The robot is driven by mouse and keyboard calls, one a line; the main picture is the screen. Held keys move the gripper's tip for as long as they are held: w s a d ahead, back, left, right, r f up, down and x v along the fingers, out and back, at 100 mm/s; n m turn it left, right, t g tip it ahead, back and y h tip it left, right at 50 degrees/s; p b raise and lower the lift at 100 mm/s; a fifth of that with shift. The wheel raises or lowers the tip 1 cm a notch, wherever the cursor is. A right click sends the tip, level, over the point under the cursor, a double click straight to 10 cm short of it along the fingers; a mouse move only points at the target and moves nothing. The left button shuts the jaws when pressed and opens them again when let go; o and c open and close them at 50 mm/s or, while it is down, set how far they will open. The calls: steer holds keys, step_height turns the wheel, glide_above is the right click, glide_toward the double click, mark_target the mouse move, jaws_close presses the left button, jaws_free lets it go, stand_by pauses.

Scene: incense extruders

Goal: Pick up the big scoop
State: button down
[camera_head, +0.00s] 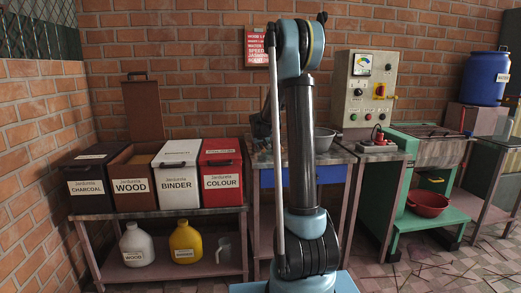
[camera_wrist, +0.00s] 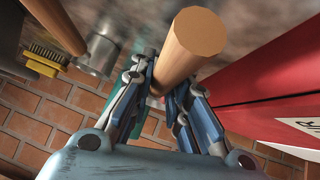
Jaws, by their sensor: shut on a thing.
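In the wrist view, a thick, light-brown wooden handle (camera_wrist: 197,38) stands between the fingers of my gripper (camera_wrist: 162,92). Its round end faces the camera. The fingers are shut on it from both sides. I take it for the handle of the big scoop; the scoop's bowl is not visible. In the head view, my arm's column and links block the middle, and the held handle cannot be made out.
The red COLOUR box (camera_head: 221,172) is close to my gripper on the right in the wrist view (camera_wrist: 265,85). WOOD (camera_head: 134,178), BINDER (camera_head: 180,175) and CHARCOAL (camera_head: 88,180) boxes stand beside it. A yellow-edged brush (camera_wrist: 45,60) and a metal cylinder (camera_wrist: 97,50) are at left.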

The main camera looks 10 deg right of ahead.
step_height(320, 180, up, 10)
steer(key=shift+f, duration=0.1)
stand_by(0.4)
steer(key=shift+s, duration=0.1)
stand_by(0.4)
